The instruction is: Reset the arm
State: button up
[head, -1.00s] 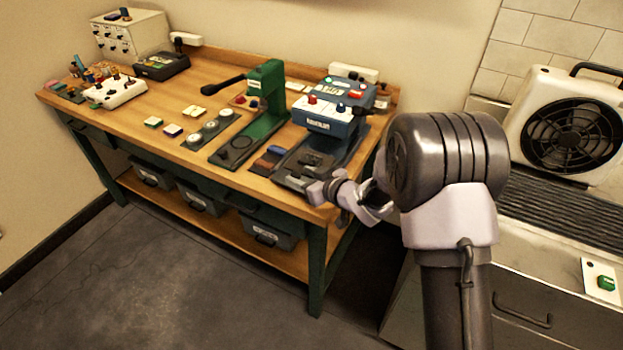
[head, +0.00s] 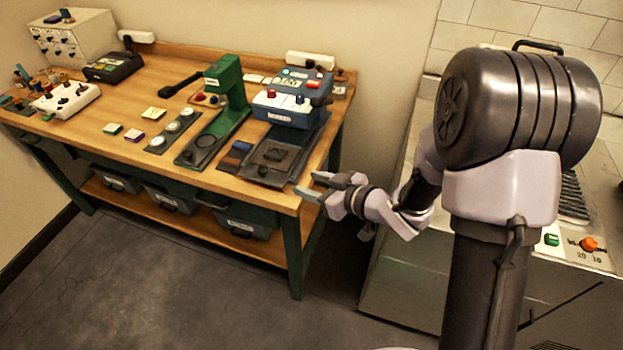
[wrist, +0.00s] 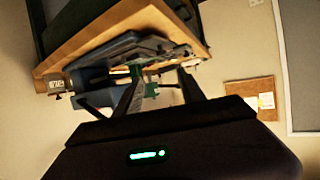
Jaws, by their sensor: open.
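My gripper (head: 318,187) is open and empty in the head view, by the right front corner of the wooden workbench (head: 125,108). My arm bends from the dark column at the right toward the bench. In the wrist view the two fingers of my gripper (wrist: 160,85) stand apart with nothing held between them. The bench (wrist: 120,30) shows tilted beyond them.
A blue press machine (head: 290,100) and a green press (head: 228,90) stand on the bench near my gripper. Grey bins (head: 170,198) sit on its lower shelf. A metal counter (head: 400,260) is at the right. The floor in front is clear.

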jog(key=w+d+r+m+t+h, duration=0.2)
jog(key=w+d+r+m+h, duration=0.1)
jog(key=d+r+h, duration=0.3)
jog(key=s+d+r+m+g+h+b, duration=0.1)
jog(key=s+d+r+m+h, duration=0.5)
jog(key=s+d, duration=0.4)
jog(key=s+a+r+m+g+y, duration=0.1)
jog(key=s+a+m+g+y, duration=0.1)
jog(key=s, duration=0.7)
jog(key=s+a+m+g+y, duration=0.1)
jog(key=s+a+m+g, duration=0.1)
jog(key=s, duration=0.7)
jog(key=shift+s+a+r+m+y+b, duration=0.25)
jog(key=shift+a+r+m+y+b, duration=0.2)
jog(key=shift+a, duration=0.55)
jog(key=shift+f, duration=0.1)
